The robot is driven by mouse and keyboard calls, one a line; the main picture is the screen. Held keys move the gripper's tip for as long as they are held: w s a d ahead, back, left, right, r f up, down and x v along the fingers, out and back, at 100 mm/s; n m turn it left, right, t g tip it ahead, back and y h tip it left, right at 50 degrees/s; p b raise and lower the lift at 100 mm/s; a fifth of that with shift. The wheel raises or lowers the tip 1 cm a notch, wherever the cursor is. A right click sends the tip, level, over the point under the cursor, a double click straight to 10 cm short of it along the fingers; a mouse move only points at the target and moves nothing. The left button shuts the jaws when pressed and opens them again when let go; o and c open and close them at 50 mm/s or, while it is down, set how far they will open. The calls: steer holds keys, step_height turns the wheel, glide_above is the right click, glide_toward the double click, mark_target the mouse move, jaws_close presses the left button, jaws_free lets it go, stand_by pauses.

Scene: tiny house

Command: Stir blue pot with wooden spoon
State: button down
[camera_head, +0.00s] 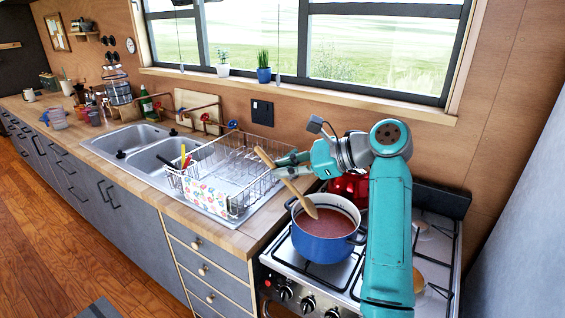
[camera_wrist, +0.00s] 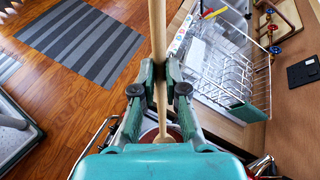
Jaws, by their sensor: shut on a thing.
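The blue pot (camera_head: 325,246) stands on the stove's left front area and holds a reddish-brown liquid. My gripper (camera_head: 283,167) is above the pot's back left side, shut on the wooden spoon (camera_head: 301,197). The spoon is tilted, its handle end up to the left and its bowl down over the liquid. I cannot tell whether the bowl touches the liquid. In the wrist view the spoon's handle (camera_wrist: 158,40) runs between the two fingers (camera_wrist: 160,88). There the pot is mostly hidden behind my gripper.
A red pot (camera_head: 349,186) stands behind the blue pot, partly hidden by my arm. A dish rack (camera_head: 229,180) with utensils is on the counter to the left, beside the double sink (camera_head: 152,150). The stove's right burners (camera_head: 436,240) look empty. The wall and window are close behind.

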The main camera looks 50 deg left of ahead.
mark_target(300, 198)
steer(key=w+d+f, duration=0.1)
steer(key=w+f, duration=0.4)
steer(key=f, duration=0.3)
steer(key=shift+w+d+f, duration=0.2)
steer(key=shift+w+d, duration=0.05)
steer(key=shift+d, duration=0.05)
stand_by(0.6)
steer(key=shift+f, duration=0.95)
steer(key=shift+r, duration=0.2)
stand_by(0.5)
steer(key=shift+d, duration=0.1)
